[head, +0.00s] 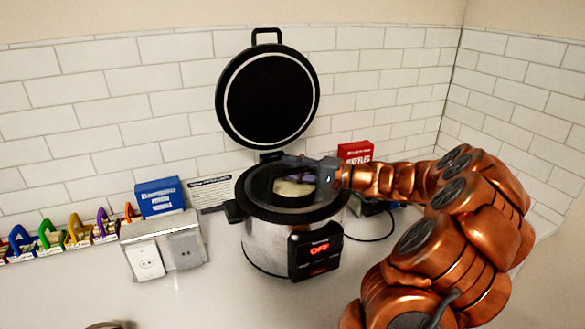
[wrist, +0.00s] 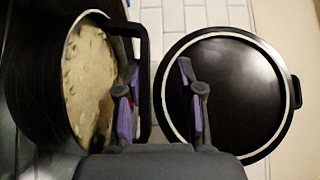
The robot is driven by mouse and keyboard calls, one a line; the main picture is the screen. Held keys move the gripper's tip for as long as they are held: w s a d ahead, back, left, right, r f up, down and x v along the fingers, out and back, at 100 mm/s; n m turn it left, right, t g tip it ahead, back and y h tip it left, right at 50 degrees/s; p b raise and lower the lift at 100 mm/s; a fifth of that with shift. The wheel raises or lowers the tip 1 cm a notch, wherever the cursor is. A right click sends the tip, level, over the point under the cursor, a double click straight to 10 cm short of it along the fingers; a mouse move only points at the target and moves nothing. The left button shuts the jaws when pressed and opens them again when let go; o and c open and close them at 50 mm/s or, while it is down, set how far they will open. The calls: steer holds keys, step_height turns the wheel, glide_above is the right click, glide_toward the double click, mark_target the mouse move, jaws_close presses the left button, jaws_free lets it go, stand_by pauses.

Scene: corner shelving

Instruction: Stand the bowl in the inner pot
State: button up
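The dark bowl (head: 291,200) holds a pale, lumpy filling and sits inside the mouth of the open cooker (head: 262,240). It appears upright within the inner pot, whose walls are mostly hidden; I cannot tell whether it touches the bottom. In the wrist view the bowl (wrist: 40,80) is at the left, with a black loop handle (wrist: 145,70) on its near side. My gripper (wrist: 160,95) is open, its purple-padded fingers apart with the handle's bar between them, nearer the left finger. In the head view my gripper (head: 305,172) is over the cooker, beside the bowl.
The round cooker lid (head: 268,96) stands raised behind the pot; it fills the right of the wrist view (wrist: 235,95). The front counter is mostly clear.

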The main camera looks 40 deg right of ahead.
steer(key=shift+r+p, duration=0.7)
steer(key=shift+r, duration=0.05)
steer(key=b+v, duration=0.4)
steer(key=v, duration=0.8)
steer(key=shift+f, duration=0.2)
steer(key=shift+s, duration=0.1)
